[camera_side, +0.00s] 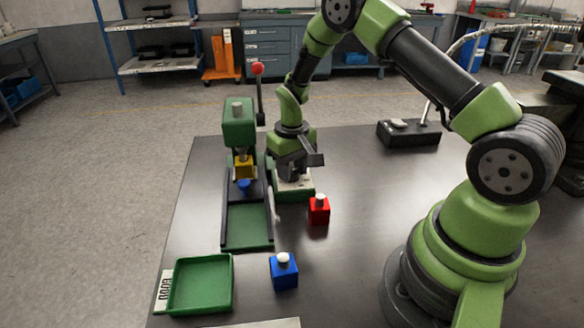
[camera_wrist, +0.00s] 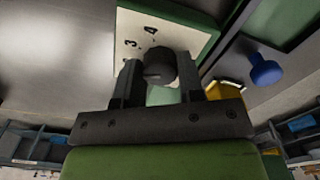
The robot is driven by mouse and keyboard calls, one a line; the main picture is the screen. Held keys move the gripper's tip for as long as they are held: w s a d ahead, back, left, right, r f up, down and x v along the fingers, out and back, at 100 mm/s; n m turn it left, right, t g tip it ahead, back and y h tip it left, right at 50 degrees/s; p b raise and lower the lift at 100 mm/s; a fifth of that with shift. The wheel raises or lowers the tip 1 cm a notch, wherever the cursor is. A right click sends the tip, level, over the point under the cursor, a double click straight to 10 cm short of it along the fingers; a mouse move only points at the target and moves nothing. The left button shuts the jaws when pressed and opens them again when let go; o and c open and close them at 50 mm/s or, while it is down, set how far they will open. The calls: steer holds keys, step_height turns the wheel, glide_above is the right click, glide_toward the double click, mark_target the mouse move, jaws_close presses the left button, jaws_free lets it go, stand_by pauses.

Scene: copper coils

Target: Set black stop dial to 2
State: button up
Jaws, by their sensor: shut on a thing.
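The black stop dial (camera_wrist: 160,64) is a round dark knob on a pale plate (camera_wrist: 130,24); a 3, a 4 and part of another mark show on the plate. My gripper (camera_wrist: 160,82) is shut on the dial, with one finger at each side of it. In the side view my gripper (camera_side: 294,168) points down over the pale plate (camera_side: 297,184) on a green base, right of the green press (camera_side: 238,130). The dial is hidden there by the gripper. I cannot tell which number the dial points to.
The press has a red-ball lever (camera_side: 258,68), a yellow part (camera_side: 243,166) and a blue knob (camera_side: 245,186). A red block (camera_side: 319,212), a blue block (camera_side: 284,273) and a green tray (camera_side: 203,261) stand nearer. A black box (camera_side: 408,134) sits behind; the right tabletop is clear.

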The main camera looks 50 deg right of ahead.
steer(key=shift+w, duration=0.1)
steer(key=o, duration=0.9)
step_height(320, 180, up, 10)
steer(key=shift+r, duration=0.1)
step_height(320, 180, up, 9)
steer(key=t, duration=0.2)
glide_above(292, 170)
steer(key=s+a, duration=0.3)
steer(key=a, duration=0.1)
steer(key=s+a+r+t, duration=0.1)
steer(key=s+a+r, duration=0.1)
steer(key=s, duration=0.3)
steer(key=s+a+r+t+y, duration=0.1)
steer(key=s+a+r+t, duration=0.1)
steer(key=s, duration=0.4)
steer(key=s+a+r+t+y, duration=0.1)
steer(key=s+a+r+t, duration=0.1)
steer(key=s, duration=0.4)
steer(key=shift+s+a+r, duration=0.15)
steer(key=shift+a+r, duration=0.2)
steer(key=shift+r, duration=0.2)
steer(key=shift+s+a+r, duration=0.1)
steer(key=shift+a+r, duration=0.25)
steer(key=shift+r, duration=0.2)
